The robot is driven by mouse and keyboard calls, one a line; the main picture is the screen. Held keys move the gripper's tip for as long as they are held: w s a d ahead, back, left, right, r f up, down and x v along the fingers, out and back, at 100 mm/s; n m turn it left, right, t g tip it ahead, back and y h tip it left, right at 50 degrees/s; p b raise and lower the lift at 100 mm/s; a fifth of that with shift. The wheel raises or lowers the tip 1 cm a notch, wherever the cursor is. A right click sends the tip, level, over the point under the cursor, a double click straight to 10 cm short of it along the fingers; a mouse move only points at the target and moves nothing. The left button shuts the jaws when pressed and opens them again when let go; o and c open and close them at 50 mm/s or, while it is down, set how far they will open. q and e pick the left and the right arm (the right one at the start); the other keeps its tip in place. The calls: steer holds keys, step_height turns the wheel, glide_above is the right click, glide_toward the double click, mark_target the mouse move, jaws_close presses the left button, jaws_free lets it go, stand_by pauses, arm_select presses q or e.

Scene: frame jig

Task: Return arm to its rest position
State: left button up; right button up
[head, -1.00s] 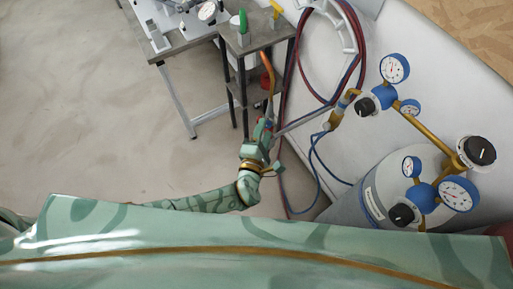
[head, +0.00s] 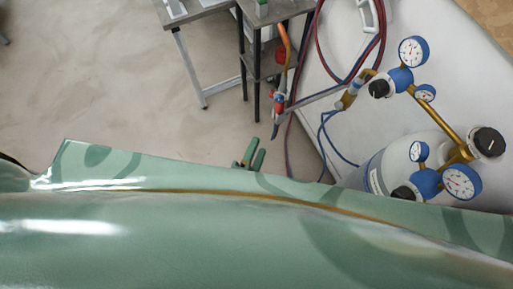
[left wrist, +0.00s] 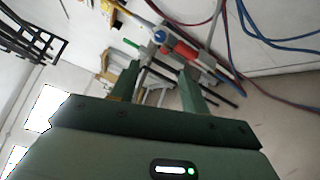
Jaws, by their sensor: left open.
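My left gripper (head: 253,150) shows just past the edge of my green body in the head view, its two green fingers apart with nothing between them. In the left wrist view the fingers (left wrist: 160,82) also stand apart and empty. A torch with a copper-coloured neck (head: 282,50) and red and blue parts is beside the small dark stand, above and to the right of the gripper and apart from it. Most of my left arm is hidden behind my body. My right gripper is not in view.
The small dark stand (head: 254,70) and a metal table (head: 190,14) are at the top. Gas cylinders with gauges (head: 413,51) and valves stand at right. Red and blue hoses (head: 324,128) hang near the torch. The floor (head: 110,80) at left is clear.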

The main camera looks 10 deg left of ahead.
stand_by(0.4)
arm_select(q)
steer(key=s+a+f+n+g+y+b, duration=0.1)
steer(key=s+a+f+n+g, duration=0.2)
steer(key=f+n, duration=0.55)
steer(key=s+a+f+n+g+y+b, duration=0.1)
steer(key=a+f+n+g, duration=0.35)
steer(key=f+n, duration=0.35)
steer(key=s+a+f+n+g+y, duration=0.2)
steer(key=a+f+n+g, duration=0.15)
steer(key=f+n, duration=0.45)
steer(key=s+a+f+n+g+b, duration=0.2)
steer(key=s+f+n, duration=0.4)
steer(key=s+n, duration=0.4)
steer(key=s+a+f+n+g+b, duration=0.3)
steer(key=s+a+f+n, duration=0.4)
steer(key=s+n, duration=0.4)
steer(key=n+b, duration=0.1)
steer(key=n, duration=0.2)
steer(key=shift+h+b, duration=0.3)
steer(key=shift+b, duration=0.1)
